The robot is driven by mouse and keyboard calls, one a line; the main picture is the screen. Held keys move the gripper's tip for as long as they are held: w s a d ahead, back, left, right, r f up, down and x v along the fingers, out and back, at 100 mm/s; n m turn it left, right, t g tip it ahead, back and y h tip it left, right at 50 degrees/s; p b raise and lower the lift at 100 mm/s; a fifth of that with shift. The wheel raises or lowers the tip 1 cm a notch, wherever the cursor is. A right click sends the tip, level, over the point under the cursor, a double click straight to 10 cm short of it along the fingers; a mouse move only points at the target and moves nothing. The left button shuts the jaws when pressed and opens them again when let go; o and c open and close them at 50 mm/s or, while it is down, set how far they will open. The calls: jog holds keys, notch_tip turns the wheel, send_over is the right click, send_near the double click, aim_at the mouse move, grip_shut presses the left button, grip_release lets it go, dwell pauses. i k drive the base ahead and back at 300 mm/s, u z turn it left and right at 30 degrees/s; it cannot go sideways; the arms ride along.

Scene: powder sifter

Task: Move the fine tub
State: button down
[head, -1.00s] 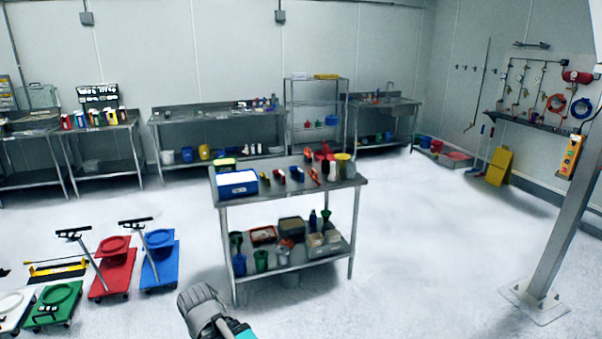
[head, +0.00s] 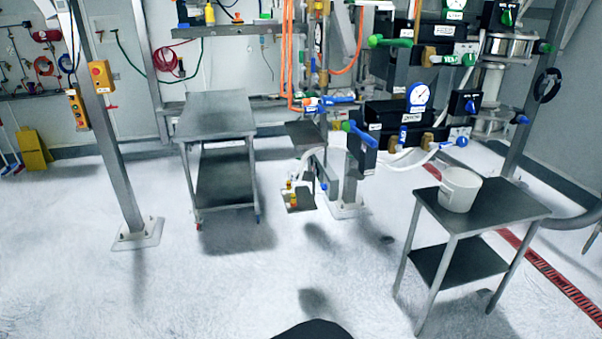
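A white tub (head: 459,190), open at the top, stands upright on a small steel table (head: 515,212) at the right. No label naming it as the fine tub can be read. Nothing touches it except the table top. A dark rounded piece, probably part of my arm, shows at the bottom edge. My gripper's fingers are not in view, so whether it is open or shut does not show.
Sifter equipment with valves, a blue gauge (head: 419,96) and hoses stands behind and left of the small table. An empty steel cart (head: 214,118) stands left of centre. A steel post (head: 118,165) rises further left. A red floor drain (head: 560,283) runs at the right. The front floor is clear.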

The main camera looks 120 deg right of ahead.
aim_at(459, 187)
jog(key=z, duration=2.5)
jog(key=i, duration=0.1)
jog(key=z, duration=2.85)
